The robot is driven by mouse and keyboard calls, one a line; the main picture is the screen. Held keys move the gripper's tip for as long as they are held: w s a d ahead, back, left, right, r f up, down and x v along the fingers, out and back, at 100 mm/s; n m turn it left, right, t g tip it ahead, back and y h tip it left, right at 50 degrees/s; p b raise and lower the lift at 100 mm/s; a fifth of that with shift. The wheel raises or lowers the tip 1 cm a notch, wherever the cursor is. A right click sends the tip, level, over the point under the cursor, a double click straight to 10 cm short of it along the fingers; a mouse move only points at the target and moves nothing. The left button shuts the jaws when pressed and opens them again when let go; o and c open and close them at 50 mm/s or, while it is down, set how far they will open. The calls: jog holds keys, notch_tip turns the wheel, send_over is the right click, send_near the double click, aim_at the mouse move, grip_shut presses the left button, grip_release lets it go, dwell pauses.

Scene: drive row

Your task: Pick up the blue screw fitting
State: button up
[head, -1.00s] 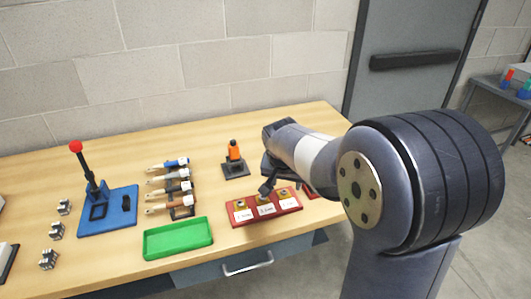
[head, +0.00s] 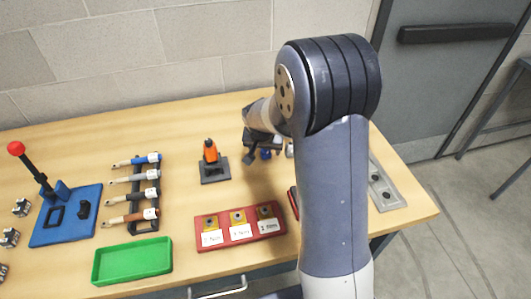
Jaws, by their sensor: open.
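A small blue piece (head: 266,155), which looks like the blue screw fitting, stands on the wooden table beneath my arm's end. It is small and partly hidden, so its shape is unclear. My gripper (head: 262,151) is open and points down, with its dark fingers close around or just beside the blue piece. I cannot tell whether they touch it. My own arm hides the area to the right.
A black stand with an orange tool (head: 210,158) is just left of my gripper. A red tray (head: 240,237) with labelled pockets lies in front. A green tray (head: 132,260), a tool rack (head: 135,187) and a blue lever press (head: 66,215) are left. A grey plate (head: 383,188) lies right.

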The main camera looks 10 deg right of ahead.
jog(key=shift+c, duration=0.2)
jog(key=c, duration=1.1)
jog(key=shift+c, duration=0.2)
